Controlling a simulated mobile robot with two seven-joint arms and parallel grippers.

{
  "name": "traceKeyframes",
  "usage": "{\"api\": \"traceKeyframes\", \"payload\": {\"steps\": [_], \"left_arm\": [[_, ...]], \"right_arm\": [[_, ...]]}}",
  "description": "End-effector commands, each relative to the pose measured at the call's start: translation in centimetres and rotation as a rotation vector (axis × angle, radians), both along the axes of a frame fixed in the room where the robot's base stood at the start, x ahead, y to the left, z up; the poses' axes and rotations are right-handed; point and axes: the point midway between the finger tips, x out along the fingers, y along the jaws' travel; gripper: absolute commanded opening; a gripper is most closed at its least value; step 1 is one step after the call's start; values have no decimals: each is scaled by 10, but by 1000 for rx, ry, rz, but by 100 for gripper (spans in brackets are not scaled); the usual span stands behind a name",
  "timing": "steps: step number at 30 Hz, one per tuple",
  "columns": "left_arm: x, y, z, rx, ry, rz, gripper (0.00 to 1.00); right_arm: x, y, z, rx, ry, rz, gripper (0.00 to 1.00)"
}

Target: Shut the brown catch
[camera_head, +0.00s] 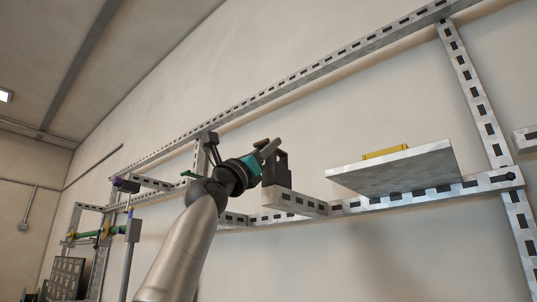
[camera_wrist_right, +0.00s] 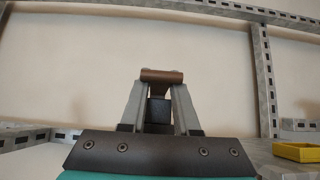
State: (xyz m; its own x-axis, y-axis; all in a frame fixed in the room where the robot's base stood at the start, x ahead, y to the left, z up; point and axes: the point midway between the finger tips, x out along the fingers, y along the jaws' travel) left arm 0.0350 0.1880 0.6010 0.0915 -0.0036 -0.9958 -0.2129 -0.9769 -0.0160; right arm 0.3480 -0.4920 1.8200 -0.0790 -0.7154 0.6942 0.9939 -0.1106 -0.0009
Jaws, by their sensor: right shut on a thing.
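The brown catch (camera_wrist_right: 162,76) shows in the wrist view as a short brown crossbar at the fingertips. My right gripper (camera_wrist_right: 160,105) has a grey finger on each side of a dark block below the bar and is shut on the catch. In the head view my right gripper (camera_head: 268,148) is at a dark brown clamp body (camera_head: 276,170) on the end of a slotted metal arm. The gripper hides part of the clamp, and I cannot tell how far the catch is closed. My left gripper is not in view.
A metal shelf (camera_head: 395,172) with a yellow tray (camera_head: 385,152) on it stands to the right of the clamp. Slotted rails (camera_head: 300,80) run above and behind along the wall. Green and purple pipe parts (camera_head: 125,185) are at the left.

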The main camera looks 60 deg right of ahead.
Motion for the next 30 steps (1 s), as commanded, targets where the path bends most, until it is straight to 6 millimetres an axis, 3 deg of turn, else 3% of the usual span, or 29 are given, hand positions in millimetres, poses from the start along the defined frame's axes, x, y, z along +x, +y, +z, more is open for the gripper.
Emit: {"api": "traceKeyframes", "payload": {"steps": [20,21,28,30], "left_arm": [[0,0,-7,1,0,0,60],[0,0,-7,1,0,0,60],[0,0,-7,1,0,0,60],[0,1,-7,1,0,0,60]], "right_arm": [[0,1,-3,-59,7,0,0],[0,1,-4,-58,6,0,34],[0,1,-3,-57,6,0,60],[0,1,-3,-57,6,1,60]]}}
